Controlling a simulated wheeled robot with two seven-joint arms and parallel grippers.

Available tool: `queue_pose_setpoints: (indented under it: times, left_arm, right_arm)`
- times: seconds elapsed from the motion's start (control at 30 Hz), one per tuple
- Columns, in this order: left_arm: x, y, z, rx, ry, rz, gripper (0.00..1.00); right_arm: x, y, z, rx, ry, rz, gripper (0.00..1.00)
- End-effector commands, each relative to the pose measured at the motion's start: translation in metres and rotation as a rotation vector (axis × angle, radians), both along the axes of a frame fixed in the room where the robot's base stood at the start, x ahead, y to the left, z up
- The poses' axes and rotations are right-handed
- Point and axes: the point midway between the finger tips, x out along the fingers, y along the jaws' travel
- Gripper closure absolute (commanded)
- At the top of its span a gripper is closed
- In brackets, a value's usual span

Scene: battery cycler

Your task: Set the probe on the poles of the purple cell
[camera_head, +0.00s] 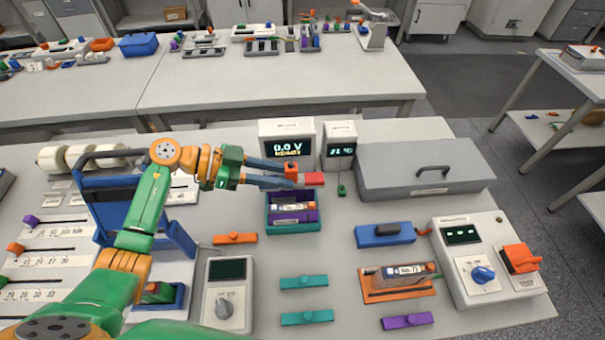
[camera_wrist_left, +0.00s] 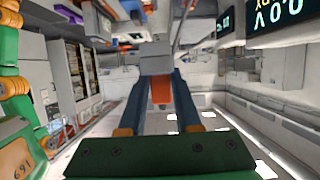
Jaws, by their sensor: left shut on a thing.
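My left gripper (camera_head: 298,177) reaches in from the left and is shut on the probe, whose red end (camera_head: 314,179) sticks out past the fingers. In the left wrist view the blue fingers (camera_wrist_left: 160,88) close around an orange part of the probe (camera_wrist_left: 161,92), with a grey block beyond it. The purple cell (camera_head: 293,213) sits in a teal-rimmed holder just below the gripper in the head view. Its label shows, but its poles are too small to make out. The probe appears above and apart from it. My right gripper is not in view.
A voltage meter (camera_head: 287,143) reading 0.0 V and a smaller display (camera_head: 340,145) stand behind the holder. A grey lidded case (camera_head: 425,168) lies to the right. An orange cradle (camera_head: 398,292) holds another cell. Teal bars and a handheld meter (camera_head: 227,288) lie in front.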

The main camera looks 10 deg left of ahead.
Motion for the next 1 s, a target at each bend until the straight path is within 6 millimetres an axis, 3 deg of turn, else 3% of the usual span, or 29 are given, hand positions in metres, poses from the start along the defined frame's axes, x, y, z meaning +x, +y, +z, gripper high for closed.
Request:
queue_pose_setpoints:
  times: [0.3, 0.5, 1.0]
  left_arm:
    - [0.000, 0.001, -0.032, -0.009, 0.010, 0.015, 1.00]
    - [0.000, 0.002, -0.053, -0.006, 0.006, 0.014, 1.00]
    - [0.000, 0.002, -0.056, -0.006, 0.005, 0.013, 1.00]
  right_arm:
    - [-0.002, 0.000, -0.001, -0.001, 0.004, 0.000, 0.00]
    - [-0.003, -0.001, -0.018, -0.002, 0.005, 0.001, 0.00]
    - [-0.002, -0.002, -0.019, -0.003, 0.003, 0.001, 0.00]
